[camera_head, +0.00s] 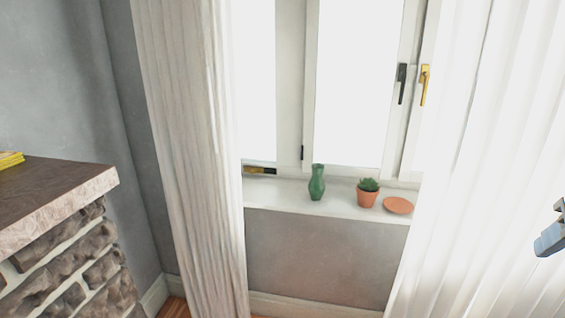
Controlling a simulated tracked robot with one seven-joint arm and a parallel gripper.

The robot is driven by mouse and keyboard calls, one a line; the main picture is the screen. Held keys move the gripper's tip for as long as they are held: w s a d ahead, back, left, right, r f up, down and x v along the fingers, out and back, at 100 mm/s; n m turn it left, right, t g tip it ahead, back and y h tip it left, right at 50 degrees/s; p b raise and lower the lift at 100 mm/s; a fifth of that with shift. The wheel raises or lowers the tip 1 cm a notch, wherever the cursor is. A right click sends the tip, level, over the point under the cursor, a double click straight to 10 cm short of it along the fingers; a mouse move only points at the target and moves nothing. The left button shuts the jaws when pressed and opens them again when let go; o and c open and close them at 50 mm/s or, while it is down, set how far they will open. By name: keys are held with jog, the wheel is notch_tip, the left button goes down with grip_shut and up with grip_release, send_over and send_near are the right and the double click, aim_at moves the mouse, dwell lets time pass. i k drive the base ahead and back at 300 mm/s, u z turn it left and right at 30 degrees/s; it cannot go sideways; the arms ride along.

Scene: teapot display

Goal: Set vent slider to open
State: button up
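A small dark strip with a brass-coloured part (260,170), which looks like the vent slider, sits low on the window frame at the left, just above the sill. Its left end is close to the left curtain. It is too small for me to tell its setting. Part of my gripper (550,239) shows at the right edge, in front of the right curtain and far from the slider. Most of it is cut off, so I cannot tell whether it is open or shut.
On the white sill (280,196) stand a green vase (317,184), a potted succulent (367,194) and a terracotta saucer (398,205). Curtains hang at left (190,150) and right (480,170). A stone mantel (60,195) juts in at left. Window handles are black (402,83) and brass (424,84).

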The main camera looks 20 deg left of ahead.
aim_at(252, 171)
jog(key=u, duration=0.2)
jog(key=i, duration=1)
jog(key=u, duration=0.7)
jog(key=k, duration=0.85)
jog(key=u, duration=0.2)
jog(key=i, duration=0.95)
jog(key=u, duration=0.05)
